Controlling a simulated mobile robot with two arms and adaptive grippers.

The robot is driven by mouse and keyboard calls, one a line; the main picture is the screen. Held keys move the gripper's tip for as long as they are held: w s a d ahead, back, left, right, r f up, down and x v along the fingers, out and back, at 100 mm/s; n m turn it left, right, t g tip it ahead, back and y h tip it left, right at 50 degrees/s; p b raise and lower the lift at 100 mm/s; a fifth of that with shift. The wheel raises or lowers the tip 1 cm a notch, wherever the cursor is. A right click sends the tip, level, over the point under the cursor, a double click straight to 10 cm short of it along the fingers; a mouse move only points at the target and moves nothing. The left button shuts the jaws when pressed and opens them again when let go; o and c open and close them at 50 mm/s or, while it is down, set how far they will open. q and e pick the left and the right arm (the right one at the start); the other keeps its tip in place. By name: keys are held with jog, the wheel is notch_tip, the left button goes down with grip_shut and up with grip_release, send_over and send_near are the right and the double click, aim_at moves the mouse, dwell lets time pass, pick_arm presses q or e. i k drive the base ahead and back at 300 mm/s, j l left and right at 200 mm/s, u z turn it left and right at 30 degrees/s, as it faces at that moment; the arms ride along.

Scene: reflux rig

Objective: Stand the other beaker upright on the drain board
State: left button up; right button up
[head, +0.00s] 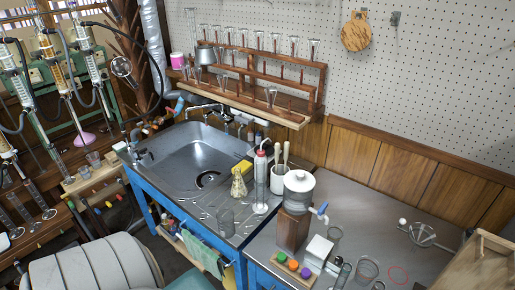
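A clear glass beaker (226,222) stands on the metal drain board (203,208) beside the sink, near its front edge. Other clear glassware (366,270) is on the grey bench at the lower right, close to the picture's bottom edge. It looks like a beaker, but I cannot tell whether it is upright or on its side. Neither of my grippers shows in the head view.
The steel sink (198,158) lies behind the drain board. A yellow sponge (243,171), a flask (239,186), a tall cylinder (260,180) and a white-topped container (299,187) crowd its right side. The right bench (375,215) has clear room in its middle.

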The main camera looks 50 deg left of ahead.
aim_at(217, 205)
jog(key=j, duration=0.6)
jog(key=j+z, duration=0.1)
jog(key=j, duration=0.45)
jog(key=k+j, duration=0.15)
jog(key=j, duration=0.4)
jog(key=j+z, duration=0.1)
jog(key=j, duration=0.5)
jog(key=k+j, duration=0.1)
jog(key=j, duration=0.45)
jog(key=k+j+z, duration=0.1)
jog(key=j, duration=0.5)
jog(key=k+j, duration=0.1)
jog(key=j, duration=0.45)
